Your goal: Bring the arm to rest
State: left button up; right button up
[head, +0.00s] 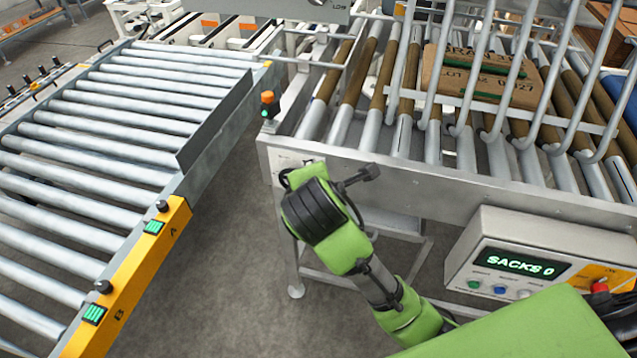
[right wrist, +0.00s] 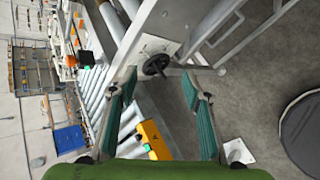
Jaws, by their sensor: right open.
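My right arm (head: 350,250) shows in the head view as a green and dark grey arm reaching up from the lower right. Its wrist end is in front of the near corner of the sack conveyor's frame. The fingers cannot be made out there. In the right wrist view my right gripper (right wrist: 158,88) is open, its two teal-padded fingers wide apart with nothing between the pads. A black handwheel (right wrist: 156,65) on the grey frame shows beyond the fingertips; I cannot tell how far. My left gripper is in neither view.
A brown sack (head: 480,76) lies on the right-hand rollers beneath curved metal tines (head: 560,95). A control box (head: 545,262) reading "SACKS 0" stands at lower right. An empty roller conveyor (head: 110,135) with a yellow end panel (head: 130,285) fills the left. Floor between is clear.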

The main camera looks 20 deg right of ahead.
jog(key=shift+f, duration=0.1)
dwell(0.4)
notch_tip(320, 180, down, 21)
jog(key=w+m+g+b, duration=0.1)
jog(key=m+g+b, duration=0.1)
jog(key=s+f+m+g+y, duration=0.1)
jog(key=s+f+m, duration=0.15)
jog(key=f, duration=0.65)
jog(key=s+f+m+g+y, duration=0.1)
jog(key=s+f, duration=0.3)
jog(key=f, duration=0.5)
jog(key=s+d+f+m+g+y+b, duration=0.1)
jog(key=s+d+f+m, duration=0.15)
jog(key=s+f, duration=0.65)
jog(key=s+d+f+m+g+b, duration=0.1)
jog(key=s+d+f+m, duration=0.15)
jog(key=s+f, duration=0.65)
jog(key=s+d+f+m+g, duration=0.1)
jog(key=s+f+m, duration=0.1)
jog(key=s, duration=0.8)
jog(key=s+d+f+m+g, duration=0.1)
jog(key=s+d+f+m, duration=0.1)
jog(key=s+f, duration=0.3)
jog(key=s+m, duration=0.1)
jog(key=s, duration=0.3)
jog(key=shift+s+f+b, duration=0.3)
jog(key=shift+s+b, duration=0.1)
jog(key=shift+m, duration=0.25)
